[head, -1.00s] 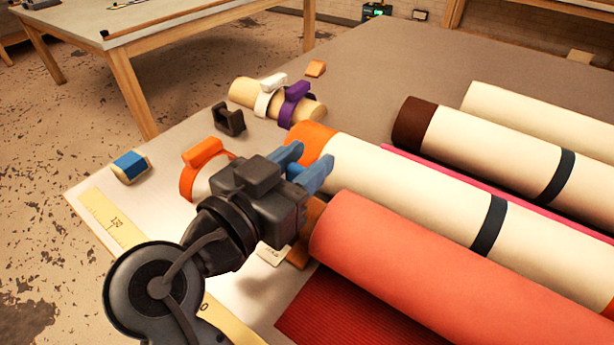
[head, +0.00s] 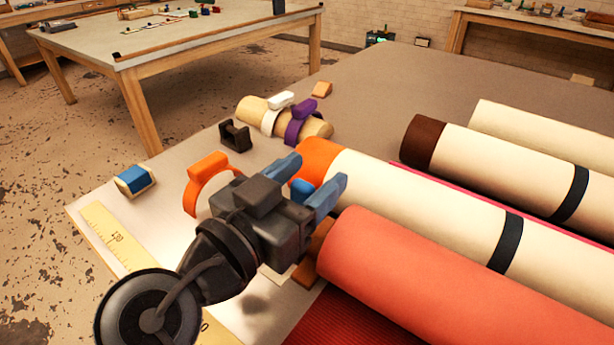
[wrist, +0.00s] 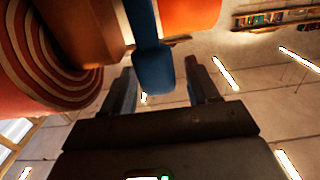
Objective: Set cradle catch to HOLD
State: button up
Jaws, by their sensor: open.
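My gripper (head: 315,180) is open at the orange end of a cream roll (head: 322,157). A small blue piece (head: 300,190) shows between its fingers. In the wrist view a blue tab (wrist: 152,68) stands between the two open fingers of my gripper (wrist: 160,76), apart from both as far as I can see. It looks like the catch. A wooden block (head: 312,255), likely part of the cradle, shows beside my gripper under the rolls and also in the wrist view (wrist: 85,30). The catch's setting and any HOLD mark cannot be read; my gripper hides that area.
A coral roll (head: 430,270) lies close to the right of my gripper. An orange ring clamp (head: 207,170), a dark bracket (head: 235,136), a blue-and-wood block (head: 134,180) and a wooden cylinder with white and purple clamps (head: 318,127) stand left and behind. A ruler (head: 103,232) lies along the left edge.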

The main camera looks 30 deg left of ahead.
jog(key=s+a+b, duration=0.1)
jog(key=s, duration=0.6)
jog(key=shift+s, duration=0.4)
